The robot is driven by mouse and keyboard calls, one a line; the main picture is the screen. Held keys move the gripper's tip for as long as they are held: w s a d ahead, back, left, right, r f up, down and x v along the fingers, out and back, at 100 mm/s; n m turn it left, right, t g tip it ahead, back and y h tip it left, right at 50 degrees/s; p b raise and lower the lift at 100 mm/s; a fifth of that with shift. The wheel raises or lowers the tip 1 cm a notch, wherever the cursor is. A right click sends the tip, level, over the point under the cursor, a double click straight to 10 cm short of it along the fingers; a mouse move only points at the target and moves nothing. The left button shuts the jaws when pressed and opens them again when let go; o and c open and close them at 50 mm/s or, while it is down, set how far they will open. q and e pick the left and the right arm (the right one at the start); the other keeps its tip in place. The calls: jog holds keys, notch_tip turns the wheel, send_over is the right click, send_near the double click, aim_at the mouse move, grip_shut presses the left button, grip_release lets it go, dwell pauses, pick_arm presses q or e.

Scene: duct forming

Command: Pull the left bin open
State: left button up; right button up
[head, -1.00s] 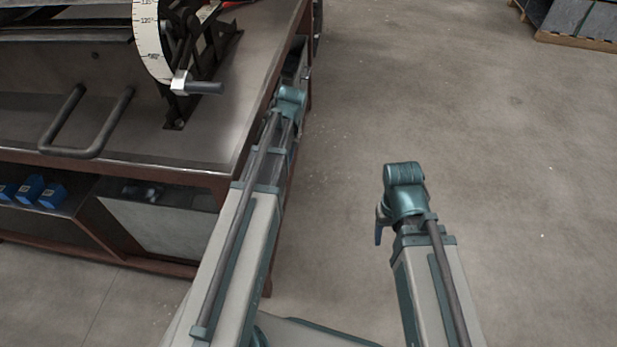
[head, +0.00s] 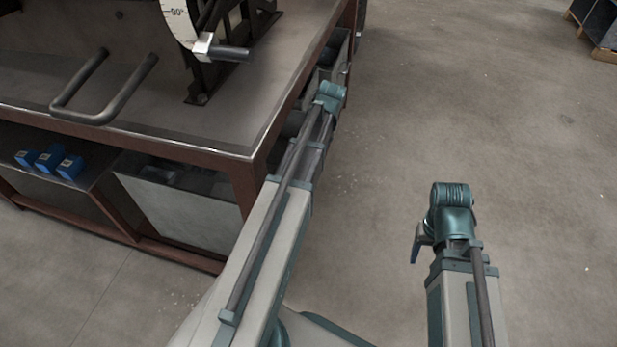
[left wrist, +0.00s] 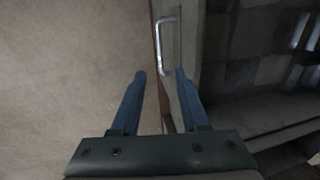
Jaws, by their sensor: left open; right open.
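In the left wrist view a bin front (left wrist: 187,65) stands edge-on, with a pale metal bar handle (left wrist: 165,45) on its left face. My left gripper (left wrist: 160,76) is open, its two blue fingers pointing toward the handle, with nothing between them. The right finger overlaps the bin front in the picture; I cannot tell whether it touches. In the head view the left arm reaches along the bench's right side, where an open-topped bin (head: 327,75) shows under the top; the left gripper is hidden there. My right gripper (head: 417,243) hangs over open floor, mostly hidden by its wrist.
Blue blocks (head: 47,160) sit on the shelf below.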

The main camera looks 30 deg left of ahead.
pick_arm(q)
jog(key=f+b, duration=0.3)
jog(key=a+f+b, duration=0.1)
jog(key=f+b, duration=0.2)
jog(key=f, duration=0.1)
jog(key=a+f+b, duration=0.1)
jog(key=f+b, duration=0.2)
jog(key=shift+s+f+b, duration=0.25)
jog(key=shift+f+b, duration=0.1)
jog(key=shift+b, duration=0.05)
grip_shut()
dwell(0.9)
